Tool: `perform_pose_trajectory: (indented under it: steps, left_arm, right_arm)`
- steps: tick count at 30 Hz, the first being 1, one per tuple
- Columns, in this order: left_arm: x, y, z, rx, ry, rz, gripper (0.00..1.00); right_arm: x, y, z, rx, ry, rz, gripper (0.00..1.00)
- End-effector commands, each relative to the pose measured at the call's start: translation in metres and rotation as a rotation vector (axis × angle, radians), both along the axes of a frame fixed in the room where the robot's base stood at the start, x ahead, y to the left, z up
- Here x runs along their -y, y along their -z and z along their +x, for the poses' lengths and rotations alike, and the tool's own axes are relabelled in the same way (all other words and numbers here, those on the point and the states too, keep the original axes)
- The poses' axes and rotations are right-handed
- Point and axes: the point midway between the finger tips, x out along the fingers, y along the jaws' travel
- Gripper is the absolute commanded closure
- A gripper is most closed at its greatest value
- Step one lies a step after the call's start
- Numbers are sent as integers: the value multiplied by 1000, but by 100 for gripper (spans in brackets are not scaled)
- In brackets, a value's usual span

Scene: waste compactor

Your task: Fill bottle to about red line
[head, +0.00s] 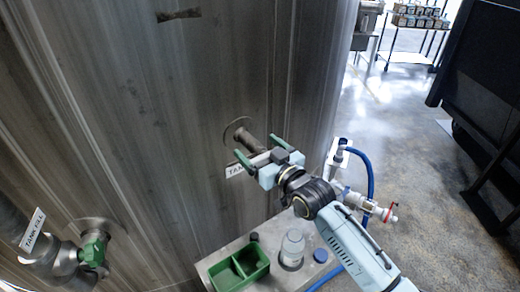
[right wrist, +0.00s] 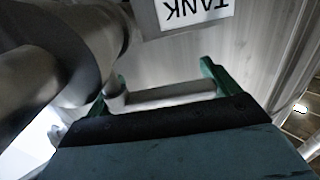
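A clear bottle (head: 292,248) stands upright on a metal surface (head: 222,256) in front of the tank. Its fill level and any red line are too small to make out. My right gripper (head: 257,147) is open in front of the tank wall, beside a grey pipe stub (head: 248,138) and a label partly hidden by the gripper. In the right wrist view its green fingers (right wrist: 155,88) are spread wide, with a grey cylindrical part (right wrist: 170,96) showing between them. I cannot tell whether they touch it. My left gripper is out of view.
A blue hose (head: 371,172) and a valve with a red handle (head: 390,212) are at right. A green-handled TANK FILL valve (head: 94,250) is at lower left.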

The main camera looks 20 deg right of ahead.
Motion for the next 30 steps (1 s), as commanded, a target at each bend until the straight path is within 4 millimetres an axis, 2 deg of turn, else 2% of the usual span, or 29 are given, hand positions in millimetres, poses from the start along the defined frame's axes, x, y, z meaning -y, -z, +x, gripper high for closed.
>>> perform_pose_trajectory:
  steps: [1, 6, 9, 21, 30]
  left_arm:
    - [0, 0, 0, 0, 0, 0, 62]
    - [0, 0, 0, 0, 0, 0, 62]
    - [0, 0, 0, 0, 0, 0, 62]
    - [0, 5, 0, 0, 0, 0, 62]
    - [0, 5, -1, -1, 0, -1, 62]
  right_arm:
    - [0, 0, 0, 0, 0, 0, 21]
    - [0, 0, 0, 0, 0, 0, 43]
    - [0, 0, 0, 0, 0, 0, 53]
    - [-2, -1, -4, 6, -109, -4, 53]
    - [-2, -1, -6, 1, -127, 0, 53]
